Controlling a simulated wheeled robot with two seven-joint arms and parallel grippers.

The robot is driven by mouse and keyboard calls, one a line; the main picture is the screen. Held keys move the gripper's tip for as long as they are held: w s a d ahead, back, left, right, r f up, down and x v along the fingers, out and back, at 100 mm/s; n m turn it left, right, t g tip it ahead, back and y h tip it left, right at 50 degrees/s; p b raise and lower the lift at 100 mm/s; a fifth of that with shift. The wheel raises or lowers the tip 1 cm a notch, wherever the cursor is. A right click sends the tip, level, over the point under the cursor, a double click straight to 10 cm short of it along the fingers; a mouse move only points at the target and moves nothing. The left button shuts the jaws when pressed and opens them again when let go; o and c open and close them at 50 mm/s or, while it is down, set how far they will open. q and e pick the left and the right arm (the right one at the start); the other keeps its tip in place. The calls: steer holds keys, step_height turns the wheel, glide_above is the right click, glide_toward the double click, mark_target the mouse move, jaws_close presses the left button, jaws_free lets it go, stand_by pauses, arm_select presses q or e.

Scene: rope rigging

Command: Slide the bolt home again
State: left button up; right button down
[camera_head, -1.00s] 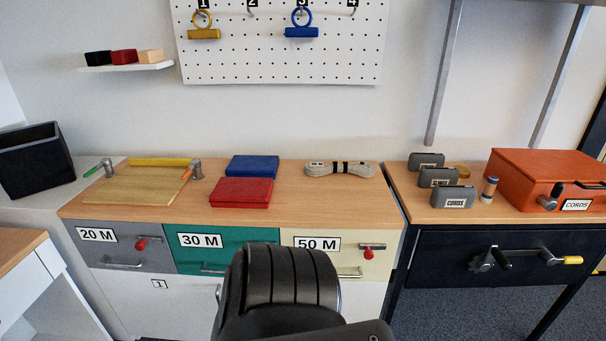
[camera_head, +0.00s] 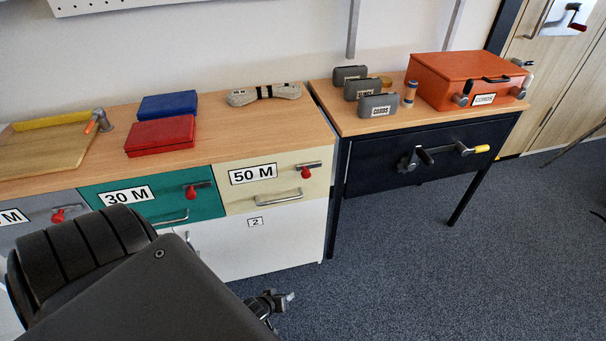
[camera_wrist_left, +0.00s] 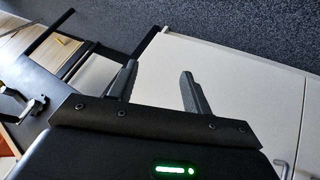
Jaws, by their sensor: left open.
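Bolts with red knobs sit on the drawer fronts: the 50 M bolt (camera_head: 304,171) on the cream drawer, the 30 M bolt (camera_head: 194,189) on the green drawer, and the 20 M bolt (camera_head: 64,213) on the grey drawer. Another red-knobbed bolt (camera_head: 574,14) is on the wooden door at the far right. I cannot tell which bolt is meant. My left gripper (camera_head: 279,302) is low in front of the white cabinet, away from every bolt. In the left wrist view its fingers (camera_wrist_left: 157,88) are apart with nothing between them. My right gripper is not in view.
A dark bench (camera_head: 432,158) with a crank and yellow-tipped handle stands right of the drawers. An orange case (camera_head: 465,78) and grey boxes (camera_head: 378,106) lie on it. Red (camera_head: 160,136) and blue (camera_head: 168,104) cases lie on the wooden top.

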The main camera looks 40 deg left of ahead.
arm_select(q)
steer(key=w+a+r+n+t+y+b, duration=0.1)
steer(key=w+a+r+n+t, duration=0.15)
steer(key=w+r, duration=0.45)
steer(key=w+a+r+n+t, duration=0.2)
steer(key=w+a+r+n, duration=0.15)
steer(key=r, duration=0.45)
steer(key=n+t+y+b, duration=0.1)
steer(key=n+t, duration=0.4)
steer(key=n, duration=0.1)
glide_toward(304, 176)
steer(key=w, duration=0.4)
steer(key=w+a, duration=0.1)
steer(key=w, duration=0.5)
steer(key=shift+w+a, duration=0.15)
steer(key=shift+a, duration=0.2)
steer(key=shift+w+a, duration=0.1)
steer(key=shift+w, duration=0.35)
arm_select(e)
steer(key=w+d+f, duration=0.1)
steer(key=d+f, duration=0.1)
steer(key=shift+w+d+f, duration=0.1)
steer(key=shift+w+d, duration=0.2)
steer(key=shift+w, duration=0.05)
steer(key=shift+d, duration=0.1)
